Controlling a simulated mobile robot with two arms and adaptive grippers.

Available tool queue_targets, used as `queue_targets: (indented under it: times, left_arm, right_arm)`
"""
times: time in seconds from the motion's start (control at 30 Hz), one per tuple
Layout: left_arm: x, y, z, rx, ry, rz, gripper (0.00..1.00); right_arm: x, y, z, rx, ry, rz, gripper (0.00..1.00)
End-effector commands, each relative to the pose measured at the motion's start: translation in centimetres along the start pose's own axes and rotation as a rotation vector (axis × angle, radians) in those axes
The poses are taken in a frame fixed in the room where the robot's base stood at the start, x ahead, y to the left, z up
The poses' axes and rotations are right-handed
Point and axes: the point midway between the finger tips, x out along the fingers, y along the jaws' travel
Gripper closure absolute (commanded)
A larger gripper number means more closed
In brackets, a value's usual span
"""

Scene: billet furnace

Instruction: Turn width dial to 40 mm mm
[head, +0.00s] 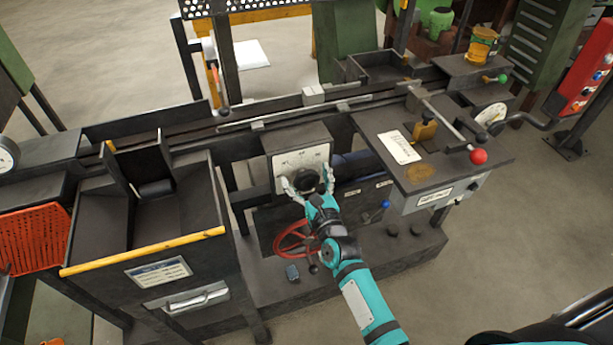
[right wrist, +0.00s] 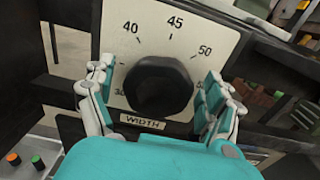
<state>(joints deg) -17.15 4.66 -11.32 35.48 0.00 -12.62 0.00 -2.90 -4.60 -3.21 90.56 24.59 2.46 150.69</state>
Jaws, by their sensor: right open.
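The width dial is a black knob (right wrist: 158,86) on a pale plate (right wrist: 205,28) marked 40, 45 and 50, with a WIDTH label below, in the right wrist view. Part of the scale at lower left is hidden by a finger. I cannot make out a pointer on the knob. In the head view the dial (head: 307,180) sits on the front of a dark box. My right gripper (head: 307,186) is open, with its fingers on the left and right sides of the knob; it also shows in the right wrist view (right wrist: 156,98). My left gripper is not in view.
A red handwheel (head: 292,240) is below the dial. A table (head: 440,160) with a red-knobbed lever (head: 478,156) stands to the right, with a blue-knobbed lever (head: 385,204) below it. A dark bin with a yellow bar (head: 145,252) stands at left.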

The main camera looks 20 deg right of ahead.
Motion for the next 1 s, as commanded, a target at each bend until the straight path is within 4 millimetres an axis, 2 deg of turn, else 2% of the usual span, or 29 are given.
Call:
queue_targets:
  times: [0.27,0.7,1.0]
  left_arm:
    - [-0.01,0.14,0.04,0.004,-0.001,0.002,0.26]
    - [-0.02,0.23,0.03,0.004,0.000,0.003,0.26]
    - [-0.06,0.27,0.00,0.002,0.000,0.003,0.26]
  right_arm:
    - [0.14,-0.03,-0.07,0.000,0.001,0.000,0.13]
    - [0.12,-0.02,-0.06,-0.001,0.001,0.000,0.69]
    - [0.12,0.00,-0.05,-0.027,0.001,0.000,0.69]
